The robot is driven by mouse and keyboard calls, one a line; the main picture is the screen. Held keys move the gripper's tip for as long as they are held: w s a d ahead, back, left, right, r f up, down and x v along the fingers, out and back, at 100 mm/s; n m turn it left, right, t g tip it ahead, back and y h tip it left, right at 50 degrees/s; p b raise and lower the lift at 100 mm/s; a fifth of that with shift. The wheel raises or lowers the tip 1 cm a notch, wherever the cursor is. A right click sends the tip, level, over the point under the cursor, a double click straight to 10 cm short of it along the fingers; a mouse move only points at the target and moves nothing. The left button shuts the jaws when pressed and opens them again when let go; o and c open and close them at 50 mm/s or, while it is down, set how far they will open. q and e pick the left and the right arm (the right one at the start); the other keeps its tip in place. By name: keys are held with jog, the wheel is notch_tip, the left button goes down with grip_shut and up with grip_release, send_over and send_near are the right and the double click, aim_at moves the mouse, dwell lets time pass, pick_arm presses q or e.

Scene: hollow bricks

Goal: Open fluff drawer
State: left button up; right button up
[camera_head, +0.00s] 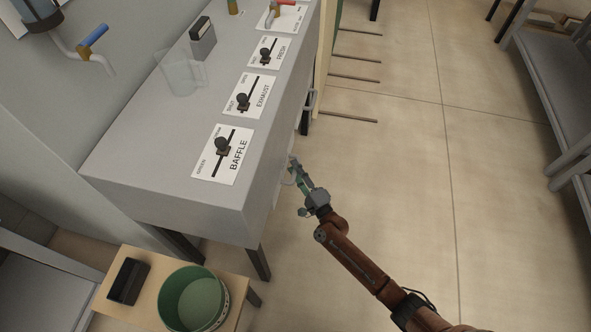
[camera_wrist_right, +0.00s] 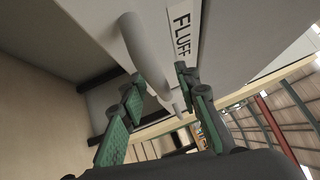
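The fluff drawer's front, with a white FLUFF label (camera_wrist_right: 181,32), shows in the right wrist view. Its grey curved bar handle (camera_wrist_right: 146,55) runs down between the two green-padded fingers of my right gripper (camera_wrist_right: 165,108). The fingers are spread apart, and I see no firm grip on the bar. In the head view my right gripper (camera_head: 297,176) is at the handle, beside the long side of the grey bench, below the BAFFLE plate. The drawer front is mostly hidden there by the bench top. My left gripper is not in view.
The grey bench (camera_head: 135,130) carries BAFFLE (camera_head: 222,155), EXHAUST (camera_head: 249,96) and FRESH (camera_head: 270,53) slider plates and a clear beaker (camera_head: 180,75). Another handle (camera_head: 311,99) lies farther along its side. A low wooden stand holds a green pot (camera_head: 192,298).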

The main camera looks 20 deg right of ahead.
jog(key=shift+c, duration=0.6)
grip_shut()
